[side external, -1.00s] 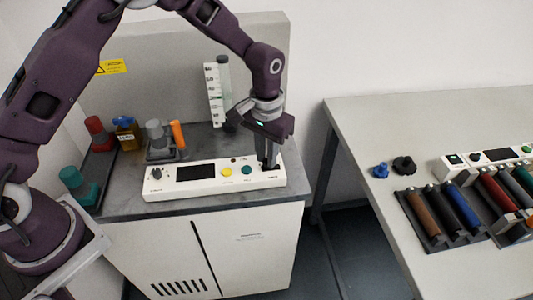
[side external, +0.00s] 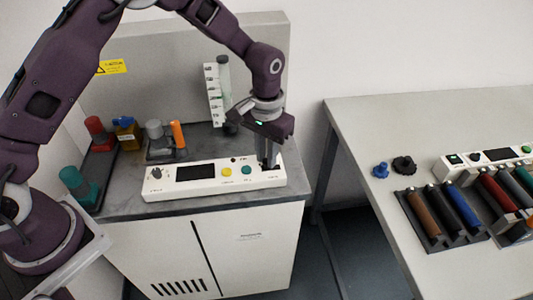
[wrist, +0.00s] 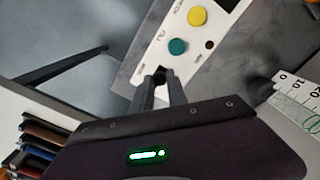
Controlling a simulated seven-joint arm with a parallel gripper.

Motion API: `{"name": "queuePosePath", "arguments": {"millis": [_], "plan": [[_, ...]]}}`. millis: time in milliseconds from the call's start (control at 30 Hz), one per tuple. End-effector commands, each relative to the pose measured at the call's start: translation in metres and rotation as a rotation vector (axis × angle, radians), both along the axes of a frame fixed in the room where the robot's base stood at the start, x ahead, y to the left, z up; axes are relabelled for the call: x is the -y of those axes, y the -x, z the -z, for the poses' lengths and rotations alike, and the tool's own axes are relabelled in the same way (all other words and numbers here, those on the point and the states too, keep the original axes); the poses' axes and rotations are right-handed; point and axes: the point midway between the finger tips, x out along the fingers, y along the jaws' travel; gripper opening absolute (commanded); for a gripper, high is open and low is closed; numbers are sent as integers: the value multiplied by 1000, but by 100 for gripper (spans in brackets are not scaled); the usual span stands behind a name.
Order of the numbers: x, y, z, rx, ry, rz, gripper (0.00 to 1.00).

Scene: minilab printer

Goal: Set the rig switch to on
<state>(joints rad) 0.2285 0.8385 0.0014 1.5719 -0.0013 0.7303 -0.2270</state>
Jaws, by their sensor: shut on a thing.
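The white control panel (side external: 213,184) lies on the grey bench top, with a dark screen (side external: 196,172), a yellow button (side external: 227,172), a teal button (side external: 246,170) and a dark knob (side external: 157,173) at its left end. My gripper (side external: 268,166) points down at the panel's right end. In the wrist view my gripper (wrist: 160,82) is shut on a small dark switch (wrist: 159,77) at the end of the panel, beyond the teal button (wrist: 177,46). The fingers mostly hide the switch, and its setting cannot be read.
A scale strip (side external: 214,92) stands behind my gripper. Coloured bottles (side external: 124,133) and an orange tube (side external: 178,135) stand behind the panel at left. A second table (side external: 350,113) at right holds racks and another panel (side external: 490,158).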

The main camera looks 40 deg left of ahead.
Motion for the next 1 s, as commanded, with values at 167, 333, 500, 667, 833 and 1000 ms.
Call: {"name": "queuePosePath", "arguments": {"millis": [167, 333, 500, 667, 833, 1000], "plan": [[0, 0, -1, 2, 1, 0, 0], [0, 0, -1, 2, 1, 0, 0], [7, -8, 0, 3, 1, 1, 0], [18, -19, -1, 3, 0, 1, 0], [19, -20, -1, 4, 2, 0, 0], [20, -20, -1, 5, 4, 0, 34]]}}
